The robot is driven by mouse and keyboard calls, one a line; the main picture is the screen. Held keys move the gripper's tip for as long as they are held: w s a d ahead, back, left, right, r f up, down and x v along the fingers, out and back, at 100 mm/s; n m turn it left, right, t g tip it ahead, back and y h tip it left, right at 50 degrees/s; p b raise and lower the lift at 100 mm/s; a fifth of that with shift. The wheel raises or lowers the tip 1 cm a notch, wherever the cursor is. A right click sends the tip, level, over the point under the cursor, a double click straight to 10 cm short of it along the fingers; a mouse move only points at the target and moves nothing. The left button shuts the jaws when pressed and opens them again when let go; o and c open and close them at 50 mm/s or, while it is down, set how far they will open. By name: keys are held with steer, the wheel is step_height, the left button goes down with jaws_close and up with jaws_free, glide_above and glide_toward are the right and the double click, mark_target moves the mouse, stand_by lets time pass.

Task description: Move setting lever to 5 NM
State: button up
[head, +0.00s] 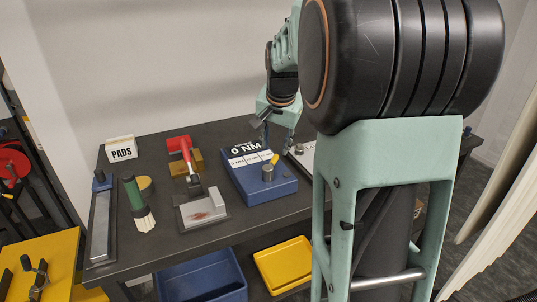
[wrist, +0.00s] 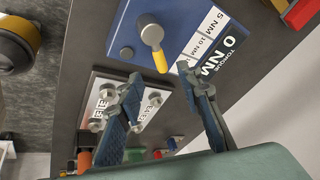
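The blue torque box (head: 258,190) stands on the dark bench and also fills the upper middle of the wrist view (wrist: 125,38). Its black sign reads 0 NM (wrist: 215,62). White labels beside it read 5 NM (wrist: 214,20) and 10 NM (wrist: 201,42); a further label is partly hidden by a finger. The setting lever (wrist: 153,38) is a grey knob and arm with a yellow tip, which points up and right in the head view (head: 274,159). My gripper (wrist: 162,78) is open and empty.
A plate with metal posts and printed labels (wrist: 105,88) lies beside the box, behind one finger. Blue (head: 200,270) and yellow (head: 284,263) bins sit below the bench front.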

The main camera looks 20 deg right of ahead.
mark_target(274, 158)
steer(key=x, duration=0.7)
steer(key=shift+w+f, duration=0.1)
jaws_close()
